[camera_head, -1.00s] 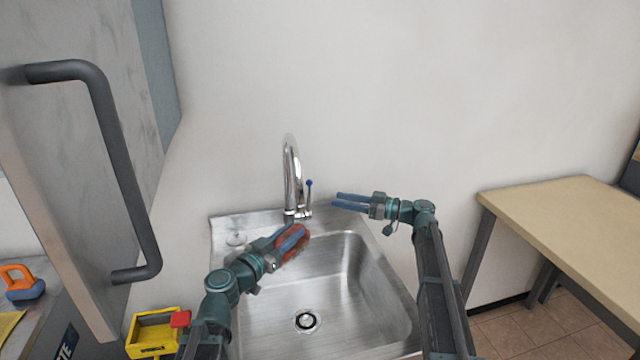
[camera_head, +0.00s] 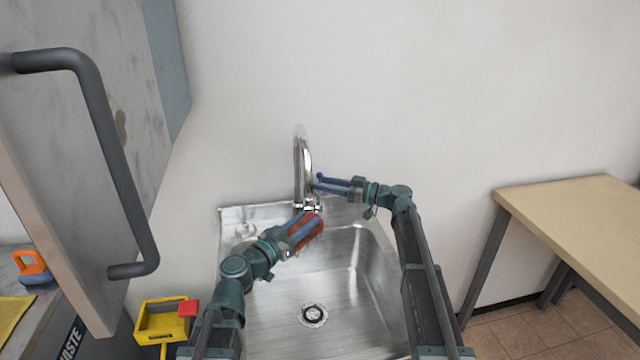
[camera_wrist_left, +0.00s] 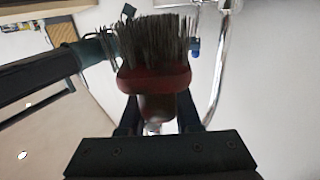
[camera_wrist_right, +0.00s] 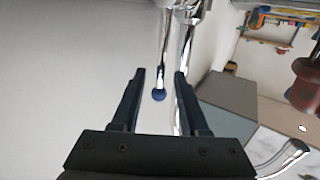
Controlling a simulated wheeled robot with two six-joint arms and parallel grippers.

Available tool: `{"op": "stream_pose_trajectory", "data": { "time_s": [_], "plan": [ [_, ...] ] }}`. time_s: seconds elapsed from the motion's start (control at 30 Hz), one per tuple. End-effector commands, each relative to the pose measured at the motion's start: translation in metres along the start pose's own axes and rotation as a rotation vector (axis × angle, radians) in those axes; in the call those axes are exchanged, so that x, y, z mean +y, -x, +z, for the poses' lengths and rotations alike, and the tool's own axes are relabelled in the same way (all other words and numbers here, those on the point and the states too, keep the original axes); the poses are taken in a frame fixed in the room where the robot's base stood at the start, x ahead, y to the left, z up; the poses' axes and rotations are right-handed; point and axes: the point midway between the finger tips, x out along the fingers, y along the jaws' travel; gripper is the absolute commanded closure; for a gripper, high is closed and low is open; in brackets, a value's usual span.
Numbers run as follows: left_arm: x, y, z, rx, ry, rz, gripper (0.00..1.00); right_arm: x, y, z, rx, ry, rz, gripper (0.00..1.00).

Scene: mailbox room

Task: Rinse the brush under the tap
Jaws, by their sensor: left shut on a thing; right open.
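My left gripper (camera_head: 303,230) is shut on the brush (camera_head: 308,236), holding it over the back of the sink just below and in front of the tap (camera_head: 302,165). In the left wrist view the brush (camera_wrist_left: 153,78) shows its red body and dark bristles, with the chrome tap beside it. My right gripper (camera_head: 318,184) is open by the tap. Its fingers lie on either side of the tap's blue-tipped lever (camera_wrist_right: 159,94) in the right wrist view; I cannot tell if they touch it. No water stream is visible. The steel sink (camera_head: 372,290) has a drain at its bottom.
A grey cabinet door with a dark handle (camera_head: 125,180) stands at the left. A yellow container (camera_head: 160,325) with a red part is at the lower left. A wooden table (camera_head: 580,220) stands at the right.

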Motion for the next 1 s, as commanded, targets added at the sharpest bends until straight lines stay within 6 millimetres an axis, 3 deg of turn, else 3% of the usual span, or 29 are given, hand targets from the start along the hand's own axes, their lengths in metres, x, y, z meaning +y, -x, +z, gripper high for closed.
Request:
{"op": "stream_pose_trajectory", "data": {
  "time_s": [0.2,0.53,0.77,1.0],
  "plan": [
    [0.000,0.000,0.000,0.000,0.000,0.000,1.00,0.000,-0.017,0.000,0.000,0.000,0.000,0.56],
    [0.000,0.000,0.000,0.000,0.000,0.000,1.00,0.000,-0.019,0.000,0.000,0.000,0.001,0.56],
    [0.000,0.000,0.000,0.000,0.000,0.000,1.00,0.000,-0.019,0.000,0.000,0.000,0.001,0.97],
    [0.000,0.000,0.000,0.000,0.000,0.000,1.00,0.000,-0.019,0.000,0.000,0.000,0.001,1.00]
  ]
}}
